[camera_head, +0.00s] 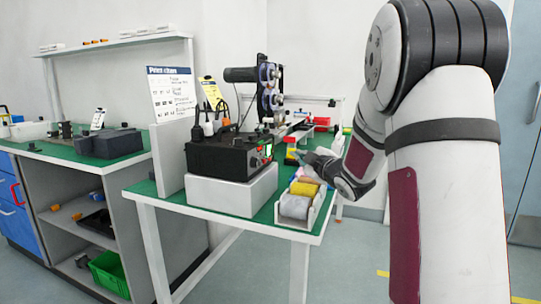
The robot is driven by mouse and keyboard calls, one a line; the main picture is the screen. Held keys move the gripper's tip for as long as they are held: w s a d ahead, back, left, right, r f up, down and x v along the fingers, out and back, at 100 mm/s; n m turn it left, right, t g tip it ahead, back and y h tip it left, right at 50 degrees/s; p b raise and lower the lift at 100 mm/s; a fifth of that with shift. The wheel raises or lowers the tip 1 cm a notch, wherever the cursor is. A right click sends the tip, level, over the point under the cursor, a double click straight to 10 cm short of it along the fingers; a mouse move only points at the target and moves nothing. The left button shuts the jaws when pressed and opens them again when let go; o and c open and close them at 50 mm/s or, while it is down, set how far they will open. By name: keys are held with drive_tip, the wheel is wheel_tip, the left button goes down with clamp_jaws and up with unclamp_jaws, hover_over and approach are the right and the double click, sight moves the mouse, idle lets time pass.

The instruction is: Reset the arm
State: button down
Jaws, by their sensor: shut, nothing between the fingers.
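My gripper (308,157) is at the end of my arm, which comes in from the right side of the head view. It is above the right part of the green-topped table (170,199), close to a white tray. It looks small and dark, and its fingers are shut with nothing between them. My own wrist partly hides the things behind it. The wrist is bent down and to the left, with the arm's white links filling the right of the view.
A black device (228,157) with lit displays stands on a white block (228,195). The tray (318,213) with rolls is at the table's front right corner. A reel machine (268,92) stands behind. Another workbench (60,152) is at left. Floor in front is clear.

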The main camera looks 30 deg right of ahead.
drive_tip(key=shift+a, duration=0.1)
drive_tip(key=s+a+m+g, duration=0.1)
drive_tip(key=s+a+m+g+h, duration=0.1)
drive_tip(key=s+a, duration=0.1)
drive_tip(key=s+a+r+m+g, duration=0.1)
drive_tip(key=a, duration=0.1)
drive_tip(key=shift+s+m+g+h, duration=0.15)
drive_tip(key=shift+m+g+h, duration=0.15)
drive_tip(key=shift+h, duration=0.1)
drive_tip(key=s+a+f+m+g+y, duration=0.1)
drive_tip(key=s+a+f+m+g, duration=0.2)
drive_tip(key=s+a, duration=0.8)
drive_tip(key=s+a+f+m+g+y, duration=0.1)
drive_tip(key=s+a+f+g+y, duration=0.3)
drive_tip(key=s, duration=1.3)
drive_tip(key=s+a+f+m+g+h, duration=0.1)
drive_tip(key=s+a+f+m+g, duration=0.1)
drive_tip(key=s+a+g, duration=0.9)
drive_tip(key=s+d+r+t+p, duration=0.1)
drive_tip(key=r+t+p, duration=0.3)
drive_tip(key=r+p, duration=1)
drive_tip(key=s+d+r+t+p, duration=0.1)
drive_tip(key=r+t+p, duration=0.3)
drive_tip(key=r+p, duration=1.1)
drive_tip(key=shift+s+d+r, duration=0.25)
drive_tip(key=shift+s+r, duration=0.4)
drive_tip(key=shift+s, duration=0.2)
